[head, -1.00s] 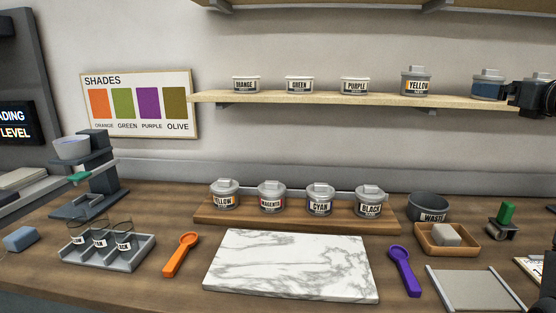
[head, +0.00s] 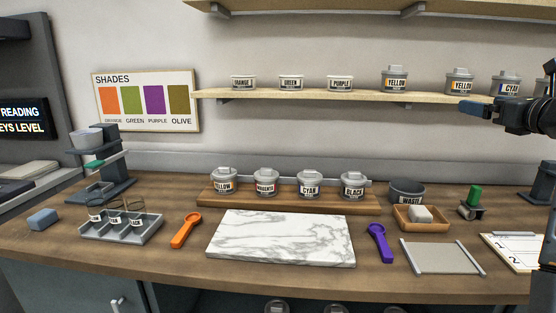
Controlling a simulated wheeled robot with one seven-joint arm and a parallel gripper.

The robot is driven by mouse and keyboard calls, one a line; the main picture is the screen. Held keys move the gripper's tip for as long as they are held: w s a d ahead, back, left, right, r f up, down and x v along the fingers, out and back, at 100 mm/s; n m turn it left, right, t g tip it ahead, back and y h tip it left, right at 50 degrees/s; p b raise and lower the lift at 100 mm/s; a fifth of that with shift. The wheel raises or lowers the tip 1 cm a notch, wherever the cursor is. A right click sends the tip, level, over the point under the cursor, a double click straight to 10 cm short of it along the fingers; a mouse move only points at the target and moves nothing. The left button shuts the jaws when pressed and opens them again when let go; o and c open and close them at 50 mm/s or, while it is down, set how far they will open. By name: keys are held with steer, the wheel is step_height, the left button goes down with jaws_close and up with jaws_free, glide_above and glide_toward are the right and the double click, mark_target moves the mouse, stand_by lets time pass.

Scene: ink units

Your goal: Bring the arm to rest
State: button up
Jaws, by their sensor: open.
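My gripper (head: 478,109) shows at the right edge of the head view, in front of the right part of the upper shelf (head: 300,94). A blue fingertip points left, just below the yellow and cyan jars on that shelf. It holds nothing that I can see, and its jaws are open. My dark arm runs out of the picture to the right. The gripper is well above the wooden counter (head: 190,270) and apart from everything on it.
The shelf carries orange, green and purple tubs and several lidded jars. Below stand a jar rack (head: 290,204), marble slab (head: 280,238), orange scoop (head: 186,230), purple scoop (head: 380,243), waste bowl (head: 407,191) and glass tray (head: 121,230). The air above the slab is clear.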

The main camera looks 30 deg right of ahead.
steer(key=w+a+f+n+g, duration=0.1)
steer(key=a+f+n, duration=0.2)
steer(key=a+f, duration=0.6)
steer(key=a+f+n+g, duration=0.1)
steer(key=a+f+n, duration=0.25)
steer(key=f, duration=0.85)
steer(key=s+a+f+n, duration=0.4)
steer(key=a+f, duration=0.2)
steer(key=a, duration=0.2)
steer(key=s+a+f+n, duration=0.4)
steer(key=a+f, duration=0.3)
steer(key=s+a+f+n+y, duration=0.2)
steer(key=s+a+f+n, duration=0.2)
steer(key=s+a+n, duration=0.7)
steer(key=s+a+r+n+y, duration=0.1)
steer(key=s+a+r+n, duration=0.2)
steer(key=s, duration=0.6)
steer(key=s+a+r+n+y, duration=0.2)
steer(key=s+a+r+n, duration=0.1)
steer(key=s+a+n, duration=0.4)
steer(key=shift+s+a+r+n, duration=0.15)
steer(key=shift+s+n, duration=0.75)
steer(key=shift+n, duration=0.25)
